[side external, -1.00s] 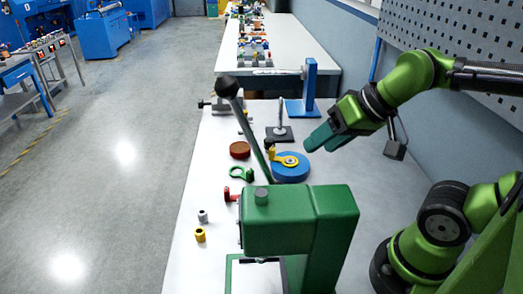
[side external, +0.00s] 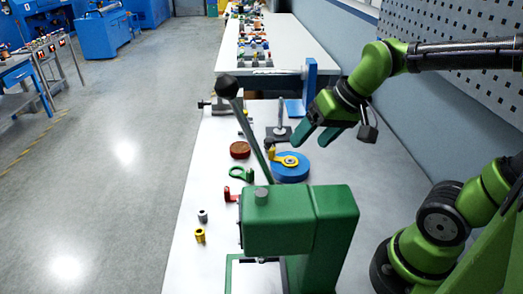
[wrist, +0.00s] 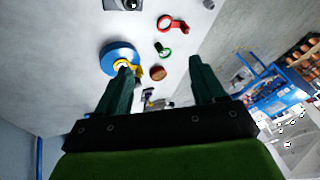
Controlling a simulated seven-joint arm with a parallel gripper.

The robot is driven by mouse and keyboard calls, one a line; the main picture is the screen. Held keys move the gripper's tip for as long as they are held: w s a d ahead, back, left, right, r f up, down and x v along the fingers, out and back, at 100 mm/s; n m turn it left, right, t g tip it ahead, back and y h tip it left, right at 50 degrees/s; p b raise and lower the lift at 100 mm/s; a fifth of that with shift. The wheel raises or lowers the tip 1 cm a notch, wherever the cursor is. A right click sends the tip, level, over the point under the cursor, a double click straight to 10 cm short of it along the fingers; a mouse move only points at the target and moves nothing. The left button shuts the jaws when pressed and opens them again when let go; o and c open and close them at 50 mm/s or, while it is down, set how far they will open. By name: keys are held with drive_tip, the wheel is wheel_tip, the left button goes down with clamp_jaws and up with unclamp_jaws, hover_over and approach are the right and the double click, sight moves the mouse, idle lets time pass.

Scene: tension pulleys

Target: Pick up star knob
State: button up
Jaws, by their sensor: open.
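I cannot surely pick out the star knob; the loose parts are small. A small dark piece (side external: 269,143) by the blue disc is too small to name. The blue disc (side external: 291,174) lies on the bench with a yellow part (side external: 287,160) on top; the disc also shows in the wrist view (wrist: 108,54). My gripper (side external: 308,138) is open and empty, tilted down above the bench, near and above the blue disc. In the wrist view my gripper (wrist: 161,64) has its dark green fingers wide apart, with a red-brown round part (wrist: 157,73) seen between them.
A green ring part (side external: 242,174), a red part (side external: 231,194), grey (side external: 203,216) and yellow (side external: 200,235) bushings lie left. A rod on a dark base (side external: 279,132) stands behind.

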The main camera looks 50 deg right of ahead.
drive_tip(key=w+d+f+g+h, duration=0.1)
drive_tip(key=w+d+f+g, duration=0.1)
drive_tip(key=w+d, duration=0.6)
drive_tip(key=h, duration=0.2)
approach(270, 139)
drive_tip(key=x, duration=1)
drive_tip(key=shift+w+f, duration=0.1)
drive_tip(key=shift+f, duration=0.15)
drive_tip(key=c, duration=1.1)
